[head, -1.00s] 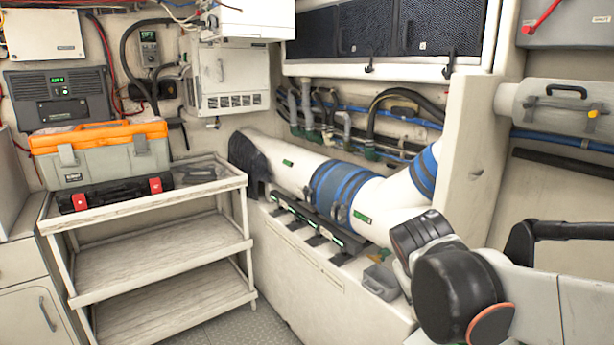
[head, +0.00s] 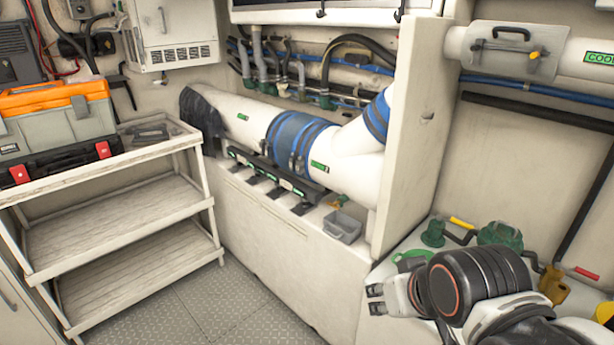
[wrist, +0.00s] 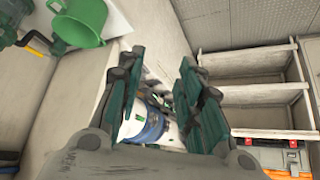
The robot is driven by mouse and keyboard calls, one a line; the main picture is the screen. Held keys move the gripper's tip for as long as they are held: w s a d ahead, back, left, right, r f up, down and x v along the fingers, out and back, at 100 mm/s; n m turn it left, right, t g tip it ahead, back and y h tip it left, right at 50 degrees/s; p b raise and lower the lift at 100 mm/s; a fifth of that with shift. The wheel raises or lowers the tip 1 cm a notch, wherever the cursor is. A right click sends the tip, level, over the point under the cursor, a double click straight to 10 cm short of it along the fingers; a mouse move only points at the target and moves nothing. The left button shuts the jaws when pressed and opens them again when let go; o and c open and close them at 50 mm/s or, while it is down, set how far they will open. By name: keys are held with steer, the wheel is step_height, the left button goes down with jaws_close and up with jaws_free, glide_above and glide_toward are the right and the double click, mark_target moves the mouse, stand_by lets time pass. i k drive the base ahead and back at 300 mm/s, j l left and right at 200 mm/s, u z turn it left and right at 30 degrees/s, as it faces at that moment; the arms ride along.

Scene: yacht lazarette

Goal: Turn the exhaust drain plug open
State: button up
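The white exhaust pipe (head: 350,172) with blue bands runs along the back ledge in the head view. A small green fitting (head: 339,201), which looks like the drain plug, sits low under the pipe, above a grey tray (head: 342,227). It is too small to tell how its handle is turned. My gripper (head: 376,299) is at the lower right of the head view, in front of the ledge and apart from the fitting. In the wrist view my gripper (wrist: 162,62) has its two fingers spread with nothing held. The pipe's blue band (wrist: 152,130) shows between them; the fitting is not clear there.
A green funnel (wrist: 82,22) is near my gripper. Green and brass valve fittings (head: 498,236) stand on the right-hand counter. An upright panel (head: 412,140) divides it from the pipe. A shelf rack (head: 110,215) with a toolbox (head: 55,115) is at left. The floor (head: 240,300) between is clear.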

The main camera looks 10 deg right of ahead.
mark_target(334, 205)
steer(key=k+j+z, duration=0.2)
steer(key=j, duration=0.25)
steer(key=j+z, duration=0.2)
steer(key=j, duration=0.25)
steer(key=k+j+z, duration=0.2)
steer(key=j, duration=0.2)
